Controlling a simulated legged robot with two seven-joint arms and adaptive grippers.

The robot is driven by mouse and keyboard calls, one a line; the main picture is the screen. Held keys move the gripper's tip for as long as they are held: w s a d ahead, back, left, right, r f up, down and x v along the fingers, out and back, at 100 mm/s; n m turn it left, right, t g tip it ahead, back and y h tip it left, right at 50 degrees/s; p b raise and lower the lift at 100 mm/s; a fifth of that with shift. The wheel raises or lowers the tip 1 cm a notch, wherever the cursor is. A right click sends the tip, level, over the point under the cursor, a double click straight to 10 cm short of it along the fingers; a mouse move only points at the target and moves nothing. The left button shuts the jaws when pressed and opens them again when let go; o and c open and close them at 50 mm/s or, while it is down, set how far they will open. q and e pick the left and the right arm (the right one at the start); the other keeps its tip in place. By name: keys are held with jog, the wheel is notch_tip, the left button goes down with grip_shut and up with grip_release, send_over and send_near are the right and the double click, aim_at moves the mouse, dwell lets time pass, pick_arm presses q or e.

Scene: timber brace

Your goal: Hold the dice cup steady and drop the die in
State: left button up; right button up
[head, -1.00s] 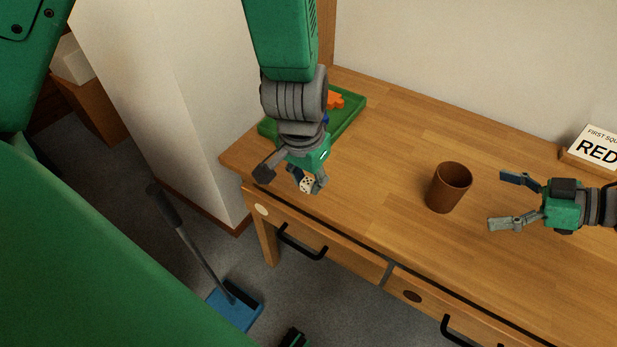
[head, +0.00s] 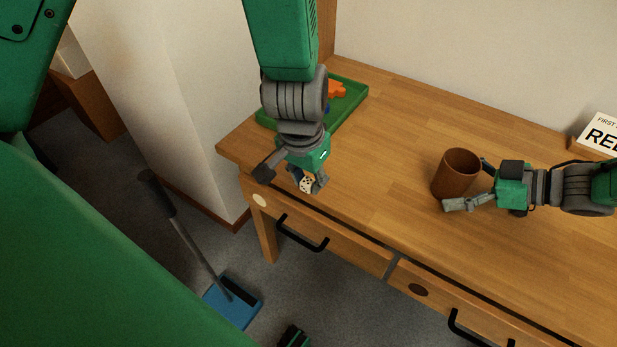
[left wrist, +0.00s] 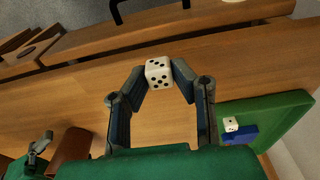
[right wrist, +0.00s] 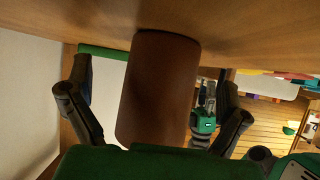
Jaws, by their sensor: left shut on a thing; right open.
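The brown dice cup (head: 457,175) stands upright on the desk in the head view. My right gripper (head: 466,184) is open around it, one finger on its near side and one behind. In the right wrist view the cup (right wrist: 160,90) lies between the spread fingers, with gaps at both sides. My left gripper (head: 294,180) is shut on a white die (head: 306,185) with black pips, held near the desk's front left edge. The left wrist view shows the die (left wrist: 158,73) pinched between the fingertips.
A green tray (head: 352,103) with an orange piece (head: 337,89) lies at the desk's back left, partly hidden by my left arm. The left wrist view shows another die (left wrist: 230,124) in it. A sign (head: 603,135) stands at the back right. The desk between the grippers is clear.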

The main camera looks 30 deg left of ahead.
jog(key=c, duration=1.4)
pick_arm(q)
jog(key=w+d+m, duration=0.1)
jog(key=d+m, duration=0.1)
jog(key=d, duration=0.1)
jog(key=w+d+r+m, duration=0.1)
jog(key=w+d+m, duration=0.3)
jog(key=d, duration=0.1)
jog(key=shift+d+r+m+h, duration=0.2)
jog(key=shift+d+m+h, duration=0.15)
jog(key=shift+m+h, duration=0.05)
pick_arm(e)
jog(key=shift+d, duration=0.15)
pick_arm(q)
jog(key=w+d+r+m+g, duration=0.1)
jog(key=w+d+r+m, duration=0.5)
jog(key=r+m, duration=0.3)
jog(key=w+d+r+m+g, duration=0.1)
jog(key=w+d+r+m, duration=0.55)
jog(key=m, duration=0.45)
notch_tip(320, 180, down, 6)
jog(key=shift+s, duration=0.3)
jog(key=shift+d, duration=0.1)
